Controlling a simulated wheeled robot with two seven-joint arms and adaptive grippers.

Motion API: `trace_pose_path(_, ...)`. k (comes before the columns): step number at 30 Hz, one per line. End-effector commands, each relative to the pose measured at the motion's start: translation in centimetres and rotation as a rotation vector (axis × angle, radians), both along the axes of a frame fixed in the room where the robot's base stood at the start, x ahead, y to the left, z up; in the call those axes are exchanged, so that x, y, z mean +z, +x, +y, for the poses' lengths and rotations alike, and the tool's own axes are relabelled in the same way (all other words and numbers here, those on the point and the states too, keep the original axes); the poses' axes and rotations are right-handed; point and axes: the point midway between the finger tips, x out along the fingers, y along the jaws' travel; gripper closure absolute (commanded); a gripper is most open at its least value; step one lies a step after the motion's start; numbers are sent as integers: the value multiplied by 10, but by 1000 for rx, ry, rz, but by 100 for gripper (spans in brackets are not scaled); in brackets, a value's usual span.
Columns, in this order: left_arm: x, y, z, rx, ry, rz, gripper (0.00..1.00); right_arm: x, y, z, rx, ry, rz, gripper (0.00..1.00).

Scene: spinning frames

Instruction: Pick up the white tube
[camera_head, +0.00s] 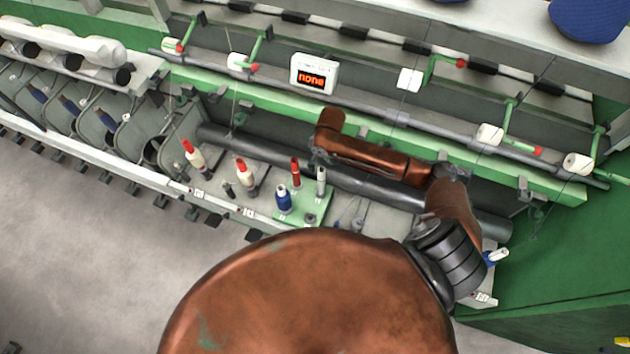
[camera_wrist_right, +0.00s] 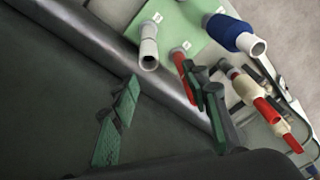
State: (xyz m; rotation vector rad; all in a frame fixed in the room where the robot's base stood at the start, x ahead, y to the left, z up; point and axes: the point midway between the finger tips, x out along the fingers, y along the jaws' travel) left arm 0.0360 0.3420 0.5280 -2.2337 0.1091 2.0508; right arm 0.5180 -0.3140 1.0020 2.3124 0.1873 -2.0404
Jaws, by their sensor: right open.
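The white tube (camera_head: 321,180) stands upright on a green board (camera_head: 318,208) at the machine's front; it looks light grey. In the wrist view it is the pale tube (camera_wrist_right: 149,48) at the top middle, on the green board (camera_wrist_right: 188,25). My right gripper (camera_head: 318,154) is small and dark behind the board in the head view. Its green-padded fingers (camera_wrist_right: 160,84) are apart and empty in the wrist view, with the white tube beyond the tips, not between them. My left gripper is not in view.
A red tube (camera_head: 295,172) and a blue bobbin (camera_head: 283,198) share the board. White bobbins with red tops (camera_head: 245,174) stand to its left. A dark roller (camera_head: 360,183) runs behind. A display reading "none" (camera_head: 314,74) hangs above.

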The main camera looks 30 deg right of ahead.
Motion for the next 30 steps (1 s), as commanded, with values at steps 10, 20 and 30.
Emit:
trace_pose_path(10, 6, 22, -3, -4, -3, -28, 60, -32, 0, -12, -8, -44, 4, 57)
trace_pose_path(20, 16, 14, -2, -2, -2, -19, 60, -75, 3, -10, -8, -43, 3, 57)
trace_pose_path(30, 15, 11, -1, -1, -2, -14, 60, -80, 4, -10, -7, -43, 1, 60)
